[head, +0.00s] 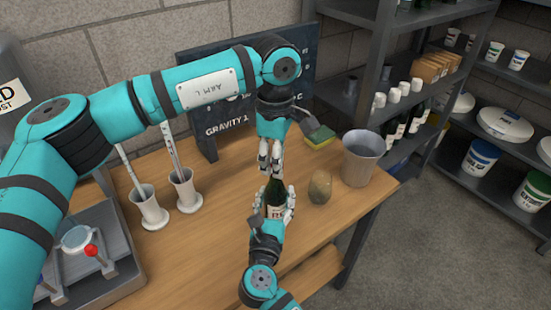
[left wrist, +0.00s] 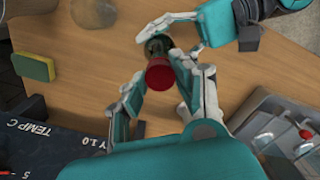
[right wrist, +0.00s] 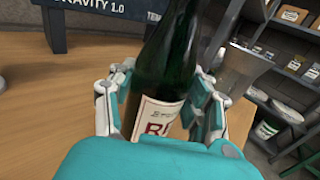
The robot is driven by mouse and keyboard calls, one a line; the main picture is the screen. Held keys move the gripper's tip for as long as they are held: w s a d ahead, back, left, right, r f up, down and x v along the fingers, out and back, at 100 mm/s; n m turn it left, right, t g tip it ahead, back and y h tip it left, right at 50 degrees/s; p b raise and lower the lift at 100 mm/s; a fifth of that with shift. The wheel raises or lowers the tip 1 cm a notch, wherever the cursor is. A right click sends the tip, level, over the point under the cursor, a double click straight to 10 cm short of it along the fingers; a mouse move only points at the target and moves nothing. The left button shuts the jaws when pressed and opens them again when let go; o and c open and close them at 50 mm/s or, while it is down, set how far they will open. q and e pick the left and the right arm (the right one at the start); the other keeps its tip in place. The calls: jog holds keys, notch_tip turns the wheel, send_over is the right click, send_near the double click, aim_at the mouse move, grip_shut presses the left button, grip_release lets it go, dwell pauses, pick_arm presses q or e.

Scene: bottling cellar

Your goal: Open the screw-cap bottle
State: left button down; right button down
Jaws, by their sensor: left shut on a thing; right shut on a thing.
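The dark green bottle (head: 275,212) with a white label stands upright at the table's front part. My right gripper (head: 276,198) is shut around its body; the right wrist view shows the bottle (right wrist: 168,62) between the fingers, its top out of frame. My left gripper (head: 270,165) is directly above, pointing down. In the left wrist view it is shut on the red cap (left wrist: 159,76), with the bottle (left wrist: 157,44) just beyond it. I cannot tell whether cap and neck touch. The cap is hidden by the fingers in the head view.
A brown rounded object (head: 320,187) and a grey bucket (head: 361,160) stand right of the bottle. A sponge (head: 320,137) lies behind. Two white cylinders (head: 187,192) with rods stand left, before a dark sign (head: 205,125). The table's front edge is close.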

pick_arm(q)
jog(key=n, duration=0.4)
jog(key=shift+n, duration=0.3)
jog(key=n, duration=0.8)
jog(key=shift+r+n, duration=0.1)
jog(key=shift+n, duration=0.3)
jog(key=n, duration=0.8)
jog(key=shift+n, duration=0.4)
jog(key=n, duration=1.1)
jog(key=shift+r, duration=0.25)
jog(key=shift+r, duration=0.9)
